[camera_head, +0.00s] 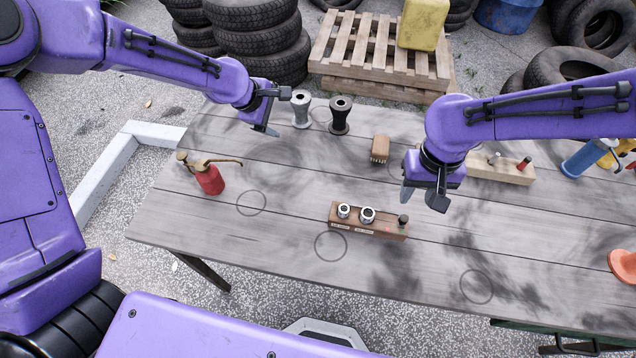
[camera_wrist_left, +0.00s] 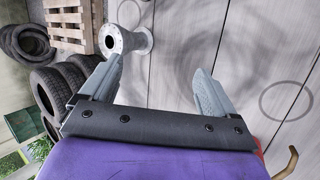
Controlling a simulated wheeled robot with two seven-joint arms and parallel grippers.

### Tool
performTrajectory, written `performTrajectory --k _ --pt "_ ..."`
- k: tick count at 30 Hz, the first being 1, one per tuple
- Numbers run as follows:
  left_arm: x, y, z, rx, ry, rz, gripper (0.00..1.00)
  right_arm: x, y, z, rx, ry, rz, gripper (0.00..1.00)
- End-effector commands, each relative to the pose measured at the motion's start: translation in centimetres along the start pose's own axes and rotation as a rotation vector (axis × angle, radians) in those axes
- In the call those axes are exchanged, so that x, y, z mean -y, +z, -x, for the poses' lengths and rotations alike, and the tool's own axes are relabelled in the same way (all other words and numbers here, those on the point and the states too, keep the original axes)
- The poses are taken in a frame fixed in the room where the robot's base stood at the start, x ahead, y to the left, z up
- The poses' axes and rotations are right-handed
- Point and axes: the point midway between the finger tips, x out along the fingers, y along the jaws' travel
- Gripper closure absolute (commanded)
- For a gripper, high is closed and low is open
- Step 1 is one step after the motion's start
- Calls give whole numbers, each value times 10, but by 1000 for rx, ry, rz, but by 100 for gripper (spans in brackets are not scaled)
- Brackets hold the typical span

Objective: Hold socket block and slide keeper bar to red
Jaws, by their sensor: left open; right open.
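The socket block (camera_head: 345,222) is a brown wooden block on the table, front of middle, with two silver sockets (camera_head: 367,214) standing in it. A dark knob (camera_head: 403,221) stands at its right end, with a small red mark beside it; I cannot make out the keeper bar clearly. My left gripper (camera_head: 276,112) is open and empty above the table's back left, well away from the block. Its spread fingers also show in the left wrist view (camera_wrist_left: 157,80). My right gripper (camera_head: 422,198) is open and empty, above and right of the block's right end.
A silver spool (camera_head: 301,108) and a black spool (camera_head: 340,115) stand near the left gripper. A brush (camera_head: 380,149) lies behind the block, a red oil can (camera_head: 210,178) left. A pale wooden block (camera_head: 515,173) with pegs is right. The table's front left is clear.

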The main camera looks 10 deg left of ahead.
Motion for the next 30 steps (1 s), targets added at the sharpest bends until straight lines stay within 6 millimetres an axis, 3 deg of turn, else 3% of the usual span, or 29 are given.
performTrajectory --k 1,3,6,10,17,30 --pt "20 30 -3 39 -72 35 11 0 0 0 0 0 0 57" --pt "49 69 -4 83 -175 92 11 0 0 0 0 0 0 57" --pt "89 112 0 122 -314 159 11 0 0 0 0 0 0 57" --pt "127 148 8 140 -444 215 11 0 0 0 0 0 0 57" --pt "152 166 6 142 -517 246 11 0 0 0 0 0 0 57" --pt "189 181 -66 142 -512 245 11 0 0 0 0 0 0 57"
